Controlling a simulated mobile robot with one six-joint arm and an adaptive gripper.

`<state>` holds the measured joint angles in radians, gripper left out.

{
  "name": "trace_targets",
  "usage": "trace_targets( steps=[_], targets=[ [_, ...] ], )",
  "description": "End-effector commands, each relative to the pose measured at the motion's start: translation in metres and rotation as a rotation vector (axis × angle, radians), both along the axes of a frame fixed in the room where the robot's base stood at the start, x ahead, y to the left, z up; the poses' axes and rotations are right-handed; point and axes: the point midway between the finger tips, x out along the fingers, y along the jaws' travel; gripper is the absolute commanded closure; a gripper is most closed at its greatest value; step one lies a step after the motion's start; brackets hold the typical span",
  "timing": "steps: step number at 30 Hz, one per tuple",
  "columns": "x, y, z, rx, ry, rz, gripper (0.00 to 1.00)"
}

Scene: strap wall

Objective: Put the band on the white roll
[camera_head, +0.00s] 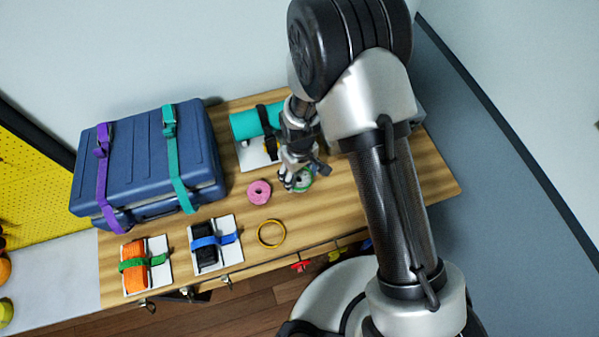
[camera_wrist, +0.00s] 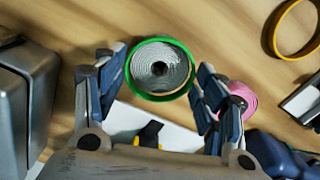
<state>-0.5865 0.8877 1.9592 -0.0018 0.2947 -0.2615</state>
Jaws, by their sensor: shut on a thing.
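The white roll (camera_wrist: 158,70), greyish with a dark core, stands on end on the table in the wrist view. A green band (camera_wrist: 160,97) rings it as seen from above. I cannot tell how far down the roll the band sits. My gripper (camera_wrist: 160,85) has one finger on each side of the band and is shut on it. In the head view my gripper (camera_head: 291,181) is low over the table at the green band (camera_head: 306,186), hiding part of the band and most of the roll.
A pink roll (camera_head: 259,192) stands close to the left of my gripper, and a yellow band (camera_head: 271,234) lies in front. Strapped rolls in white holders (camera_head: 228,226) and a blue case (camera_head: 150,150) are farther left. A teal roll (camera_head: 246,124) lies behind.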

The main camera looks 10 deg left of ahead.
Motion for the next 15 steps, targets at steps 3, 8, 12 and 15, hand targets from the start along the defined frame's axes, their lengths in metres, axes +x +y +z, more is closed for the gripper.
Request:
trace_targets(
  steps=[3,8,12,15],
  targets=[
    [0.0000,0.0000,-0.0017,0.000,0.000,0.000,0.42],
    [-0.0001,-0.0001,-0.0052,0.000,0.000,0.000,0.42],
    [0.0000,0.0000,-0.0081,0.000,0.000,0.000,0.42],
    [-0.0001,-0.0001,-0.0098,0.000,0.000,0.000,0.42]
  ],
)
